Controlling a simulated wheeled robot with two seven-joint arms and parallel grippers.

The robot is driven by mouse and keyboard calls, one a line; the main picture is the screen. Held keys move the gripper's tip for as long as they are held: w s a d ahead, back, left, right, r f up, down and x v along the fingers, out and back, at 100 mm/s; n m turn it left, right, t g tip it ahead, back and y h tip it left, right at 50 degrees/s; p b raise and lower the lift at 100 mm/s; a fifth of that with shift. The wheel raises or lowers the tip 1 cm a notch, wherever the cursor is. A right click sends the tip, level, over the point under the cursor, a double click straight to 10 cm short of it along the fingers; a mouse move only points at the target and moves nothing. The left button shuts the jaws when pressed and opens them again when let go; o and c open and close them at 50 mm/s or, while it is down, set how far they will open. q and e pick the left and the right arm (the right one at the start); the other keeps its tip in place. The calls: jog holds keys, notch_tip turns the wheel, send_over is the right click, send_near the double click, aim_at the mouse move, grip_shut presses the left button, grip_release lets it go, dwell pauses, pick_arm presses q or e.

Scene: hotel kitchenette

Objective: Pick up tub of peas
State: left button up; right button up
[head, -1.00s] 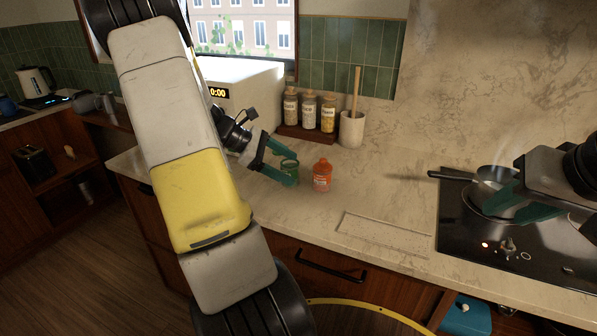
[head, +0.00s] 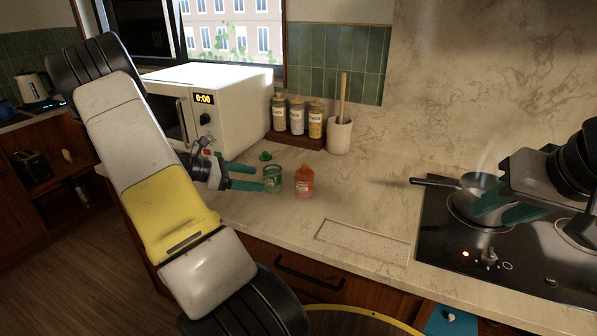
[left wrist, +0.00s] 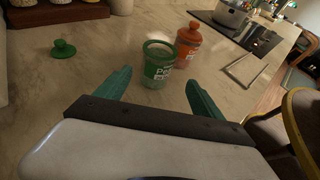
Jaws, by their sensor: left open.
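The tub of peas (head: 273,181) is a small green see-through tub with a "Peas" label, upright on the counter. Its top looks open in the left wrist view (left wrist: 158,70). A green knobbed lid (head: 265,156) lies on the counter behind it, also in the left wrist view (left wrist: 63,50). My left gripper (head: 258,178) is open and low over the counter, just left of the tub. In the left wrist view the tub stands ahead, between the finger lines, not gripped. My right gripper (head: 492,214) has its fingers apart, over the hob by the pan.
An orange lidded tub (head: 304,183) stands close to the right of the peas. A microwave (head: 235,100), a rack of jars (head: 297,117) and a utensil crock (head: 339,136) stand behind. A pan (head: 478,184) sits on the hob (head: 450,235). The counter front is clear.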

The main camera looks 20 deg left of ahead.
aim_at(273, 180)
pick_arm(q)
jog(key=x, duration=0.7)
jog(key=shift+w+f, duration=0.25)
jog(key=shift+w, duration=0.25)
jog(key=c, duration=1.5)
jog(key=shift+r, duration=0.1)
jog(key=shift+c, duration=0.2)
